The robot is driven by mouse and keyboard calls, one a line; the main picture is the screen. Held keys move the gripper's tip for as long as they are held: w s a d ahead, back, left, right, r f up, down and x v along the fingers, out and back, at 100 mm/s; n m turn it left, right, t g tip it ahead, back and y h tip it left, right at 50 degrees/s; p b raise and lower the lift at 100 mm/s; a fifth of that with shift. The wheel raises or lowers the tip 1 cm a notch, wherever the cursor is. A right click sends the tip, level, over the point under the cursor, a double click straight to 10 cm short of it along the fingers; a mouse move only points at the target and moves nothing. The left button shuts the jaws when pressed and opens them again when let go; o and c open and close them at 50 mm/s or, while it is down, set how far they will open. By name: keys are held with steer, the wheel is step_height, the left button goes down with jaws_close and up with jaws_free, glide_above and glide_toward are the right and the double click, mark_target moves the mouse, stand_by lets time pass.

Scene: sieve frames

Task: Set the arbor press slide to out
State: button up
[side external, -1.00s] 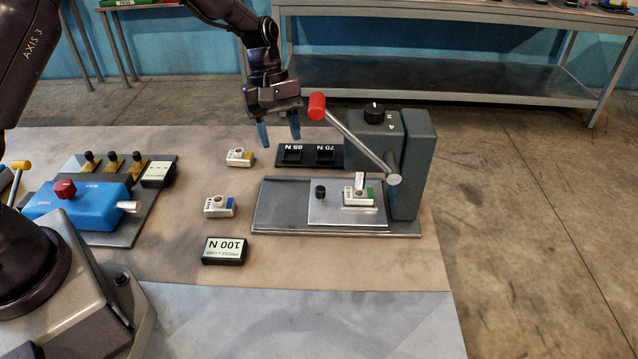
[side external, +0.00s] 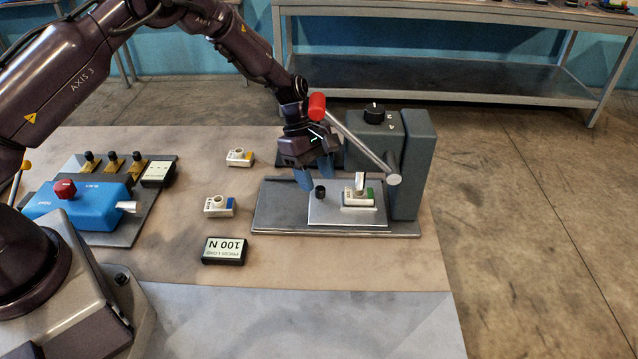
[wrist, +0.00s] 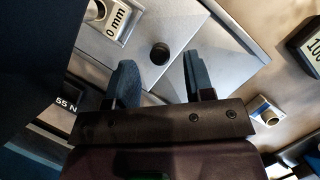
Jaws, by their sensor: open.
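The arbor press (side external: 408,165) stands on the right of the table with its red-tipped lever (side external: 317,105) raised to the left. Its slide (side external: 345,213) is a pale metal plate on a grey base (side external: 281,214), under the press side. A black knob (side external: 320,191) stands on the slide's left part; it also shows in the wrist view (wrist: 160,52).
Two white parts (side external: 239,157) (side external: 219,206) lie left of the press. A display reading 100 N (side external: 224,250) lies in front. A blue device (side external: 80,205) is at the left. The lever hangs close above my gripper. The table front is clear.

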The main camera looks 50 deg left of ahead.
steer(key=shift+x, duration=1.25)
jaws_close()
steer(key=s+a, duration=0.9)
steer(key=shift+a, duration=0.1)
steer(key=shift+c, duration=1.1)
jaws_free()
steer(key=shift+o, duration=1.1)
steer(key=shift+w, duration=0.1)
steer(key=shift+r, duration=0.1)
steer(key=v, duration=1.2)
steer(key=shift+r, duration=0.45)
